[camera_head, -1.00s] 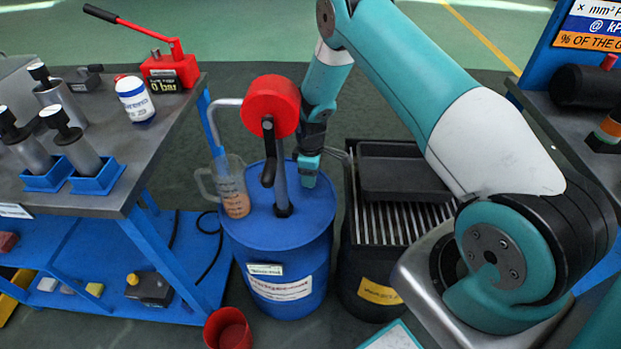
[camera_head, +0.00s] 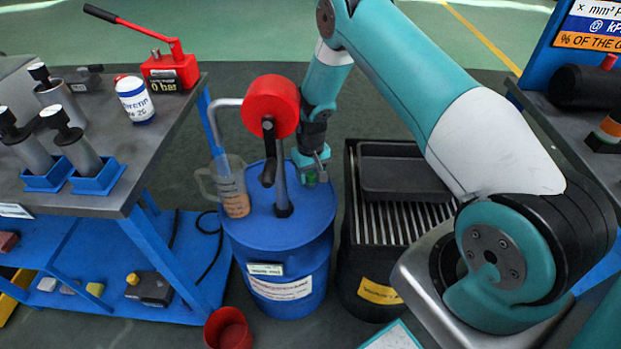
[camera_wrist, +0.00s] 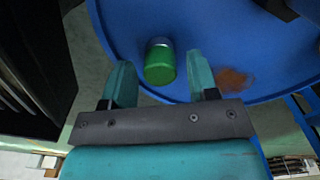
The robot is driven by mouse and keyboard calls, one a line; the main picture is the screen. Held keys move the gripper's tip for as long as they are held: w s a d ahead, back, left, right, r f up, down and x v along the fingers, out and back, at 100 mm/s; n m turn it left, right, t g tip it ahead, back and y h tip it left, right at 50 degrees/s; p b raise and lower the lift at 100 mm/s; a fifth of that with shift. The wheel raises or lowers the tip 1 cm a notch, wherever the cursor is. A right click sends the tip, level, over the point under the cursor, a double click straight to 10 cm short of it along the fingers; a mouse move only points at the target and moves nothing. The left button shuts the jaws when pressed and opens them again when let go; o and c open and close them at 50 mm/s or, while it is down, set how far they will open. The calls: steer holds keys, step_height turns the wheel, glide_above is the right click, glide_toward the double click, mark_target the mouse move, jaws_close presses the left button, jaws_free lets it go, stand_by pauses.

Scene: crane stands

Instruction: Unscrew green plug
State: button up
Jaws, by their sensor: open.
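The green plug (camera_wrist: 160,64) stands up from the top of the blue drum (camera_head: 262,226), close to the rim, with a grey collar behind it in the wrist view. In the head view the plug (camera_head: 310,178) is mostly hidden below my gripper (camera_head: 313,168). My gripper (camera_wrist: 163,82) is open in the wrist view. Its two teal fingers are on either side of the plug, with gaps to both, and do not touch it. The drum top (camera_wrist: 215,30) fills the upper part of the wrist view.
A red-headed hand pump (camera_head: 271,106) stands on the drum beside a measuring jug (camera_head: 233,188) with brown liquid. A black tray (camera_head: 402,178) lies on a grate to the right. A workbench (camera_head: 130,170) is on the left. A brown stain (camera_wrist: 232,80) marks the drum top.

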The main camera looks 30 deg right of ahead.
steer(key=shift+c, duration=0.5)
jaws_close()
steer(key=shift+r, duration=0.1)
steer(key=n, duration=0.5)
steer(key=n, duration=0.4)
steer(key=shift+r, duration=0.15)
